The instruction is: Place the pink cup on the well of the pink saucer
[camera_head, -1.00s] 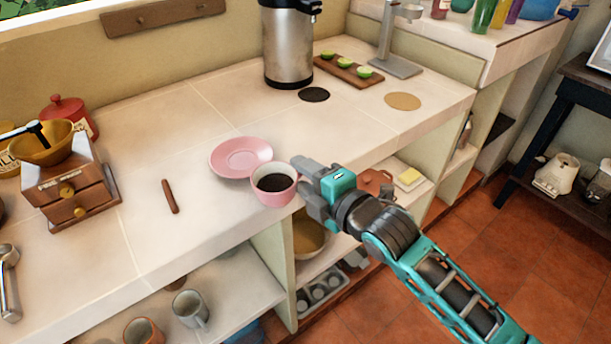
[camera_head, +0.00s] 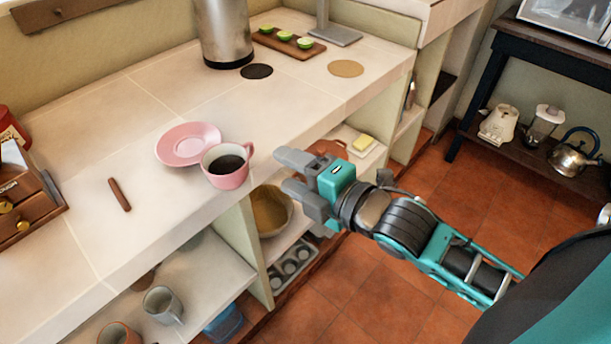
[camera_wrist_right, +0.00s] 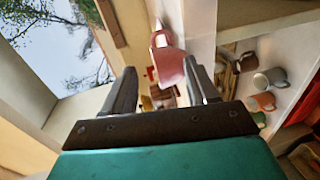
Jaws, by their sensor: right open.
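The pink cup (camera_head: 228,178), holding dark liquid, stands upright on the counter near its front edge, handle toward the right. The pink saucer (camera_head: 176,151) lies flat behind it to the left, its well empty. The cup overlaps the saucer's right front rim in the head view; I cannot tell whether they touch. My right gripper (camera_head: 283,171) is open and empty, right of the cup with a gap between them. In the right wrist view the pink cup (camera_wrist_right: 168,64) shows beyond the open fingers. My left gripper is not in view.
A brown stick (camera_head: 119,194) lies left on the counter (camera_head: 130,130). A steel dispenser (camera_head: 223,35) and a wooden board (camera_head: 288,41) with green-topped items stand behind. Below the counter are shelves with mugs (camera_head: 162,304) and a bowl (camera_head: 271,211). The counter behind the saucer is clear.

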